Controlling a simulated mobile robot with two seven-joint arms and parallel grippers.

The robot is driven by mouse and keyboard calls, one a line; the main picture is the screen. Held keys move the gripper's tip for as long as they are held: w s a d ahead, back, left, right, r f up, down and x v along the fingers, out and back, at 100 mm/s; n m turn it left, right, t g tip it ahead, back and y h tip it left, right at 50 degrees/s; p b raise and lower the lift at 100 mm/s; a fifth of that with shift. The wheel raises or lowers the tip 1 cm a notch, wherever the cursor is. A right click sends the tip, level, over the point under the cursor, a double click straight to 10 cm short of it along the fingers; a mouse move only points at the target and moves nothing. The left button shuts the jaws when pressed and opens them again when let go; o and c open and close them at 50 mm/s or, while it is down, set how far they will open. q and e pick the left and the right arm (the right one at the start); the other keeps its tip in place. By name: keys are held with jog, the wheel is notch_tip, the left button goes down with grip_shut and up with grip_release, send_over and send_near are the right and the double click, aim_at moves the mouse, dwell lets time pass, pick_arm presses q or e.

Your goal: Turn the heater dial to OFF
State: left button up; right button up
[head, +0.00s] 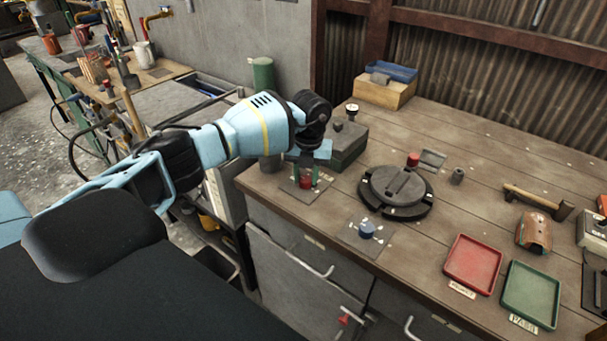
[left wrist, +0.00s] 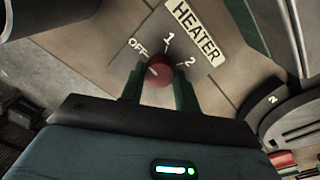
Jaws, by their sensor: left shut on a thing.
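The red heater dial (head: 305,182) sits on a small plate at the near left corner of the wooden bench. My left gripper (head: 306,177) points down over it, its green fingers on either side. In the left wrist view the dial (left wrist: 159,72) is between the two fingertips (left wrist: 159,82), and the gripper is shut on it. The HEATER label (left wrist: 195,32) and the marks OFF, 1 and 2 show around the dial. A pale mark shows on the dial's left part, towards the OFF side; its exact direction is hard to tell. My right gripper is not in view.
A blue knob on a plate (head: 367,229) and a round dark turntable (head: 422,207) stand right of the dial. A dark grey box (head: 345,146) is close behind my gripper. Red (head: 474,262) and green (head: 531,293) trays lie at the front right.

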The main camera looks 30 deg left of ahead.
aim_at(307, 180)
pick_arm(q)
jog(key=shift+r, duration=0.1)
dwell(0.3)
jog(key=o, duration=1)
jog(key=shift+c, duration=0.2)
jog(key=shift+w+d+r, duration=0.1)
jog(key=shift+r, duration=1.85)
jog(key=shift+w+d+r, duration=0.1)
jog(key=shift+r, duration=1.85)
jog(key=shift+s+f, duration=0.15)
